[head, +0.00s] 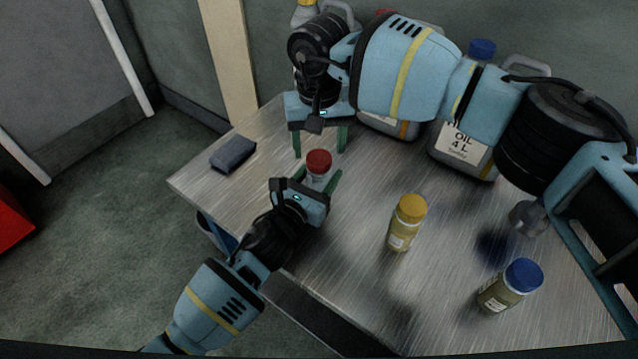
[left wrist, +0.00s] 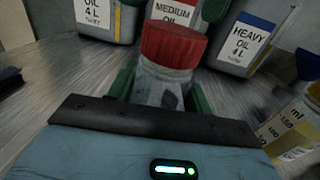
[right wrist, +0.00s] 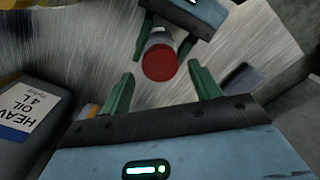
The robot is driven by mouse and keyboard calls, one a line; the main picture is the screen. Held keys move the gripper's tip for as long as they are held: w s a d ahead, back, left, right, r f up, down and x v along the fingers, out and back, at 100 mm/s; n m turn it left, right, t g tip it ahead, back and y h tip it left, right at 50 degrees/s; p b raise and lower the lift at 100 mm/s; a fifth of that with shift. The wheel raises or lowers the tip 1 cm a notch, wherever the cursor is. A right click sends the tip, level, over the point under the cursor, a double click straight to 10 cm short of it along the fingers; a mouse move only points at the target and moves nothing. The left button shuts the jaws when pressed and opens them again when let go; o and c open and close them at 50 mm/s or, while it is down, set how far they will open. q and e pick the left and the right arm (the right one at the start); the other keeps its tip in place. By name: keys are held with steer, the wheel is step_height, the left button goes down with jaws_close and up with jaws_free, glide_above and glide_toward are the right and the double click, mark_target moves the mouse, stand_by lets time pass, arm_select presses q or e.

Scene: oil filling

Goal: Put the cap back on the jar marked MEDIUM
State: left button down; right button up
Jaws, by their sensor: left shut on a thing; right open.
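A clear jar (head: 318,182) with a red cap (head: 318,161) on its top stands near the table's left side. The jar's label is hidden, so I cannot read whether it says MEDIUM. My left gripper (head: 319,178) is shut around the jar body; in the left wrist view the jar (left wrist: 163,84) is upright between the fingers, below the red cap (left wrist: 174,44). The cap looks level, but I cannot tell whether it is screwed tight. My right gripper (head: 320,140) is open and empty just beyond the cap. In the right wrist view the red cap (right wrist: 160,60) lies ahead, between and beyond the open fingers.
A yellow-capped jar (head: 406,223) and a blue-capped jar (head: 510,286) stand to the right. Oil cans stand along the back, including MEDIUM OIL (left wrist: 177,12) and HEAVY OIL (left wrist: 243,42). A dark grey block (head: 233,154) lies at the left edge.

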steer(key=shift+f, duration=1.45)
